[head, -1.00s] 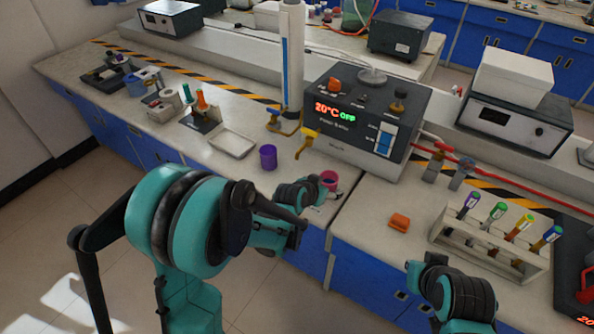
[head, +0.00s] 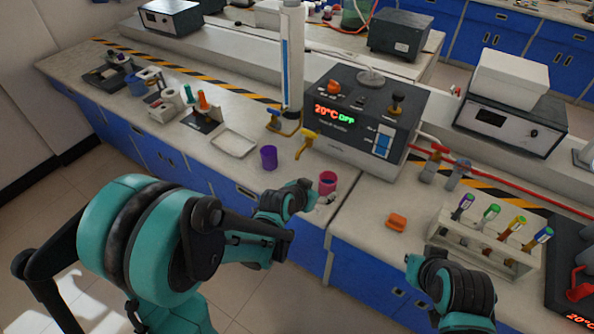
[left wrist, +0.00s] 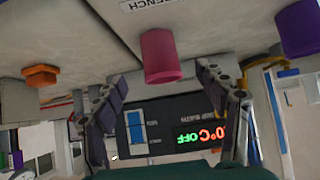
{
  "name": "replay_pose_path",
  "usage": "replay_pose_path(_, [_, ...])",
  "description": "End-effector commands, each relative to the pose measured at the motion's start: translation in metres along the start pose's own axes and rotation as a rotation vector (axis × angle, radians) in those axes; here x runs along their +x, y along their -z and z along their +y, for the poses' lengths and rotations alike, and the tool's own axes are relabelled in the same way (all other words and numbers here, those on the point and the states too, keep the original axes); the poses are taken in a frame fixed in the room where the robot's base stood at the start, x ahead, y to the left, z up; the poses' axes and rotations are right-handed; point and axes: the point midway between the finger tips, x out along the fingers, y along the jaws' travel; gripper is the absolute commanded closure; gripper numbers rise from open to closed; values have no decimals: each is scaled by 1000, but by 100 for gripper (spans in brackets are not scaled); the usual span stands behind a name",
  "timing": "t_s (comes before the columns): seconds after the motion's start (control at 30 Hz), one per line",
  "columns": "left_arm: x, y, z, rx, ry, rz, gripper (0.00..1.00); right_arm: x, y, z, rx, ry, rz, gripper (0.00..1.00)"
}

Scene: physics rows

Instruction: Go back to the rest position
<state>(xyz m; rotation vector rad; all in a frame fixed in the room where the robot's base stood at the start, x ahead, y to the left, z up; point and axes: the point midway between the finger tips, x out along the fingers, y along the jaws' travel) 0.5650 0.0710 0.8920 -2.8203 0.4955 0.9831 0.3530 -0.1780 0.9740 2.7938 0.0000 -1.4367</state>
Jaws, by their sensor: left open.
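My left gripper (head: 318,196) is by the front edge of the bench, small and partly hidden by its wrist in the head view. In the left wrist view, which is upside down, its two fingers (left wrist: 160,102) are spread with nothing between the tips. A pink cup (head: 328,183) stands upright on the bench just beyond the gripper. The cup (left wrist: 160,55) also shows in the left wrist view, apart from the fingers. My right arm (head: 460,290) shows at the lower right, but I cannot make out its gripper.
A purple cup (head: 268,158) and a white tray (head: 234,143) are left of the pink cup. A heater box (head: 365,122) reading 20°C OFF stands behind. An orange block (head: 396,222) and a tube rack (head: 485,246) are to the right. Open floor lies at the left.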

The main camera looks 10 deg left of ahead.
Motion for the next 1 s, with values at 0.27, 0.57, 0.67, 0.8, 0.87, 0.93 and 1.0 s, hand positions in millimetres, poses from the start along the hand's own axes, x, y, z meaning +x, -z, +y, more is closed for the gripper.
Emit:
replay_pose_path(0.27, [-1, 0, 0, 0, 0, 0, 28, 0, 0, 0, 0, 0, 0, 100])
replay_pose_path(0.57, [-4, 1, -1, -3, 2, -3, 28, 0, 0, 0, 0, 0, 0, 100])
replay_pose_path(0.67, [-19, 2, -4, -16, 13, -19, 28, 0, 0, 0, 0, 0, 0, 100])
replay_pose_path(0.8, [-60, 1, -12, -52, 45, -67, 28, 0, 0, 0, 0, 0, 0, 100])
replay_pose_path(0.87, [-81, -2, -15, -73, 63, -92, 28, 0, 0, 0, 0, 0, 0, 100])
replay_pose_path(0.93, [-106, -8, -18, -97, 84, -121, 28, 0, 0, 0, 0, 0, 0, 100])
replay_pose_path(1.0, [-130, -16, -22, -123, 108, -148, 28, 0, 0, 0, 0, 0, 0, 100])
